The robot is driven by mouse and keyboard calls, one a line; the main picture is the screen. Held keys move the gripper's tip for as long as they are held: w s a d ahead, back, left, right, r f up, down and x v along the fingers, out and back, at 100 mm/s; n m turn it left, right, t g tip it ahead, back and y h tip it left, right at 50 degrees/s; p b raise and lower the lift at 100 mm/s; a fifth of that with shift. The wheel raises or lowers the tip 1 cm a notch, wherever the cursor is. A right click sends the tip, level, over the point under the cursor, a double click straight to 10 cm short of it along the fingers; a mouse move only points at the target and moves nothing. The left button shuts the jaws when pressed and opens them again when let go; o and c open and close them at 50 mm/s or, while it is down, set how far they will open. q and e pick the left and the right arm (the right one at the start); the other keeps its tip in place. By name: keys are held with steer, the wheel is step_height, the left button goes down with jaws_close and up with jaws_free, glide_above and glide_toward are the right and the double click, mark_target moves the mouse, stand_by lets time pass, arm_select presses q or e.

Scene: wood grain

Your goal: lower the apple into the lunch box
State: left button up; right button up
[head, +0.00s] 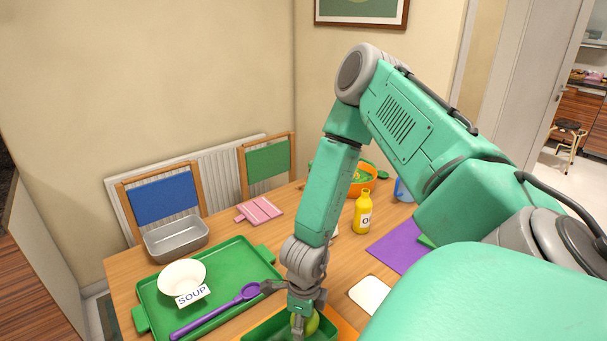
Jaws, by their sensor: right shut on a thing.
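The green apple (313,322) is held in my right gripper (306,324), whose grey fingers are around it and partly hide it. The green lunch box (262,331) is at the bottom edge of the head view, partly cut off. The apple and fingertips are over or within the box's opening. I cannot tell whether the apple touches the box floor. My left gripper is not in view.
A green tray (222,262) with a white bowl (183,274), a soup card (192,296) and a purple spoon (215,310) lies left of the box. A yellow bottle (362,213), a purple mat (398,247) and an orange bowl (364,183) are further back. A metal pan (176,240) sits at back left.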

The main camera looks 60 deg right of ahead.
steer(key=shift+f+b, duration=1.9)
steer(key=shift+f, duration=0.45)
stand_by(0.8)
steer(key=o, duration=1.3)
steer(key=shift+r, duration=0.15)
steer(key=shift+r, duration=0.3)
step_height(320, 180, up, 11)
